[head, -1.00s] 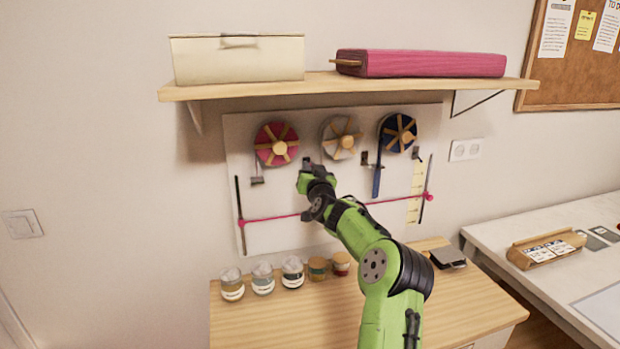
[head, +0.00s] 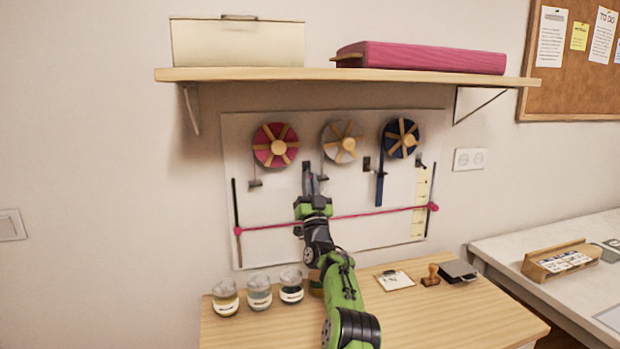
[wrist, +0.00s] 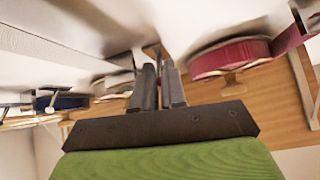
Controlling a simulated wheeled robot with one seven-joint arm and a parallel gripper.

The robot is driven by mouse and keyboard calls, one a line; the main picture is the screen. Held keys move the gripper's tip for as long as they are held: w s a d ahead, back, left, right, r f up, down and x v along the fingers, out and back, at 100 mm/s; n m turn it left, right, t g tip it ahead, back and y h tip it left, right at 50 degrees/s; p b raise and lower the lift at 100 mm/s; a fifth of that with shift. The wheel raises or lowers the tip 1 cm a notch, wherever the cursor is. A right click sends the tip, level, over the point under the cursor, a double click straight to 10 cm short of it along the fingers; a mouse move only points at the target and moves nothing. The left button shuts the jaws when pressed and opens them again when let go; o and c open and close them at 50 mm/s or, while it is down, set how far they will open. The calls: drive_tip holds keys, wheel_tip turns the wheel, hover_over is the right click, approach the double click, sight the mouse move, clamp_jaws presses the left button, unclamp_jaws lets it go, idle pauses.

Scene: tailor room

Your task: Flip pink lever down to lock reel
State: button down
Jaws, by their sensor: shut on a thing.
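The pink reel (head: 263,137) hangs on the white board at the left of three reels; its rim also shows in the wrist view (wrist: 232,57). A small dark lever piece (head: 307,167) sits on the board, right of and below the pink reel. My gripper (head: 313,183) is at this lever piece, its fingers pointing at the board. In the wrist view the two grey fingers (wrist: 158,82) are close together, shut on what appears to be the lever. The held part is mostly hidden between the fingertips, so its angle and colour cannot be told.
A white reel (head: 331,133) and a blue reel (head: 391,132) hang to the right, with dark lever pieces beside them. A pink cord (head: 375,214) crosses the board below. A wooden shelf (head: 350,74) juts out above. Jars (head: 259,293) stand on the table (head: 420,318).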

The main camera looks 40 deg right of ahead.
drive_tip(key=shift+h+p, duration=0.5)
drive_tip(key=shift+p, duration=0.5)
drive_tip(key=c, duration=1.2)
unclamp_jaws()
drive_tip(key=shift+c, duration=0.2)
drive_tip(key=shift+f, duration=0.1)
drive_tip(key=shift+f+b, duration=0.1)
drive_tip(key=shift+b, duration=0.6)
